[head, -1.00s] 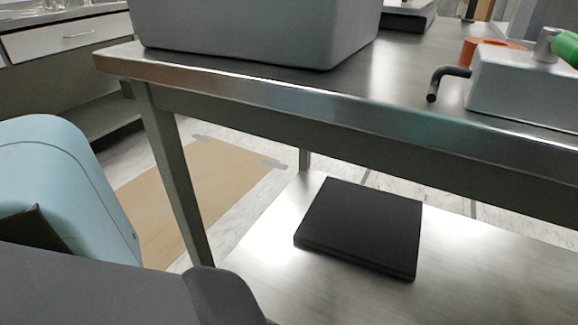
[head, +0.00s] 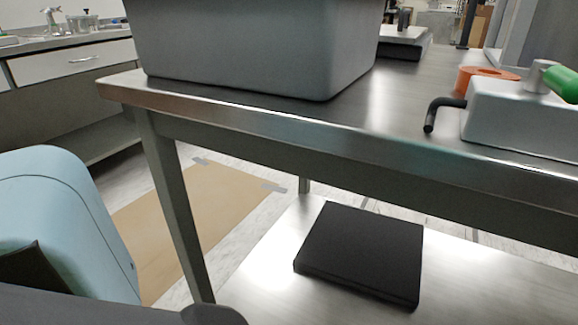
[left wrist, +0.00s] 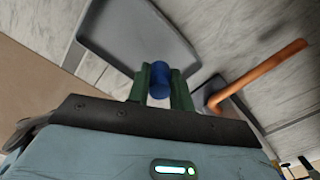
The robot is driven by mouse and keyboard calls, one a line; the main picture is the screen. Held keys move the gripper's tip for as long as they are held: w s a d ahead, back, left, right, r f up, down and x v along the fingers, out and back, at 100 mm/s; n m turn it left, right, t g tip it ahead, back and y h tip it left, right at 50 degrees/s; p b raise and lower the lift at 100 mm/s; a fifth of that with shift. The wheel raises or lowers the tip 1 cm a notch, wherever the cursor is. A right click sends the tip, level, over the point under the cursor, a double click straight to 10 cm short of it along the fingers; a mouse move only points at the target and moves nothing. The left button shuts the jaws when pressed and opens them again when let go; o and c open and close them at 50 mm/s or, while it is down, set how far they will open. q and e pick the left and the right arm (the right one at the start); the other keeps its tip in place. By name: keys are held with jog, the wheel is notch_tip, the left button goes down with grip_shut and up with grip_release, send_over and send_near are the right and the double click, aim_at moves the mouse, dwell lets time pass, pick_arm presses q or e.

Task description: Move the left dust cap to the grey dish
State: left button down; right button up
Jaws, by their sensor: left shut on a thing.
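In the left wrist view my left gripper (left wrist: 160,84) has its green fingers shut on a blue dust cap (left wrist: 160,78). The cap sits between the fingertips, and its end shows. A shallow grey dish (left wrist: 125,32) with a raised rim lies beyond the fingertips, up and to the left in the picture. The cap overlaps the dish's lower right edge in the picture; I cannot tell the height between them. In the head view neither gripper shows, nor the cap nor the dish. My right gripper is in neither current view.
A metal table (head: 270,125) carries a large grey bin (head: 250,45), an orange ring (head: 485,76) and a pale device (head: 525,118) with a black elbow. A black slab (head: 362,252) lies on the lower shelf. In the wrist view an orange-handled thing (left wrist: 262,74) lies right of my fingers.

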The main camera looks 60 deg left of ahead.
pick_arm(q)
jog(key=shift+f, duration=0.15)
jog(key=shift+f+b, duration=0.3)
jog(key=shift+f, duration=0.05)
jog(key=shift+f, duration=0.15)
jog(key=shift+f+b, duration=0.4)
jog(key=shift+f, duration=0.05)
dwell(0.4)
jog(key=c, duration=1.2)
grip_release()
jog(key=shift+o, duration=0.2)
